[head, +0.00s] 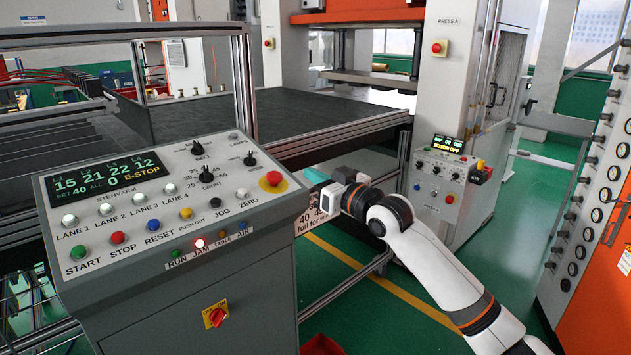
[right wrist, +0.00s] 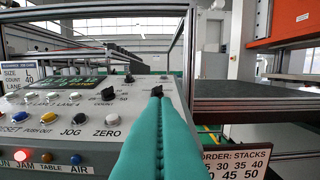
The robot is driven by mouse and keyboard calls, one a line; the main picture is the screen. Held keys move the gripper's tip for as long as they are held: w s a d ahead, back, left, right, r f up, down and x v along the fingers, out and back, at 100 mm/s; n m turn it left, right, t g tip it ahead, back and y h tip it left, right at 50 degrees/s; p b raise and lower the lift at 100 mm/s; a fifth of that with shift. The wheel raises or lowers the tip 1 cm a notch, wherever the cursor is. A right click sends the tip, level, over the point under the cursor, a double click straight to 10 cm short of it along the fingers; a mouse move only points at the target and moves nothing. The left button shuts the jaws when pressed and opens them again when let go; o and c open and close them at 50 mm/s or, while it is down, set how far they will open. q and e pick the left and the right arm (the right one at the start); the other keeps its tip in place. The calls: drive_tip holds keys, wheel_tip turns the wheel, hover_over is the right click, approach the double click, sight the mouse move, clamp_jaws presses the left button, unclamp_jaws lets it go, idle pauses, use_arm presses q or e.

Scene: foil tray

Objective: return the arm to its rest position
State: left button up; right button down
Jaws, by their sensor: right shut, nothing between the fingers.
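My right arm (head: 425,252) comes in from the lower right in the head view. Its gripper (head: 316,178) is beside the right end of the grey control panel (head: 135,215), close to the red emergency-stop button (head: 273,179). In the right wrist view the two teal fingers (right wrist: 157,95) lie together, shut and empty, with the panel (right wrist: 100,130) behind and to their left. In the head view the fingertips are small and partly hard to make out. My left gripper is not in view.
The panel display (head: 108,178) reads E-STOP, and a red lamp (head: 199,244) by JAM is lit. An order sign (right wrist: 238,162) stands below the dark table (right wrist: 250,100). A press cabinet (head: 447,180) and orange cabinet (head: 600,240) stand right. Green floor (head: 370,325) lies open between.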

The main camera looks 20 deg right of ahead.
drive_tip(key=shift+w, duration=0.15)
drive_tip(key=s+d+f+m+g+h+b, duration=0.1)
drive_tip(key=s+d+f+m+g+h, duration=0.15)
drive_tip(key=f, duration=1.75)
drive_tip(key=s+d+f+m+g+h+b, duration=0.1)
drive_tip(key=d+f+g+h, duration=0.15)
drive_tip(key=f, duration=1.85)
drive_tip(key=s+f+g+h, duration=0.1)
drive_tip(key=s+f+g, duration=0.1)
drive_tip(key=s+f, duration=0.65)
drive_tip(key=s+f+g, duration=0.2)
drive_tip(key=s+f, duration=0.3)
drive_tip(key=f, duration=0.7)
drive_tip(key=s+a+f+g+b, duration=0.1)
drive_tip(key=s+a+f+g, duration=0.2)
drive_tip(key=s+f, duration=1.05)
drive_tip(key=s+a+f+g, duration=0.1)
drive_tip(key=s+f, duration=0.1)
drive_tip(key=s, duration=0.7)
drive_tip(key=s+a+f+n+g, duration=0.1)
drive_tip(key=s+a+f+g, duration=0.1)
drive_tip(key=s, duration=0.8)
drive_tip(key=s+a+f+n+g+b, duration=0.1)
drive_tip(key=s+f, duration=0.3)
drive_tip(key=s, duration=0.6)
drive_tip(key=shift+s+a+g, duration=0.15)
drive_tip(key=shift+a+g, duration=0.15)
drive_tip(key=shift+a, duration=0.2)
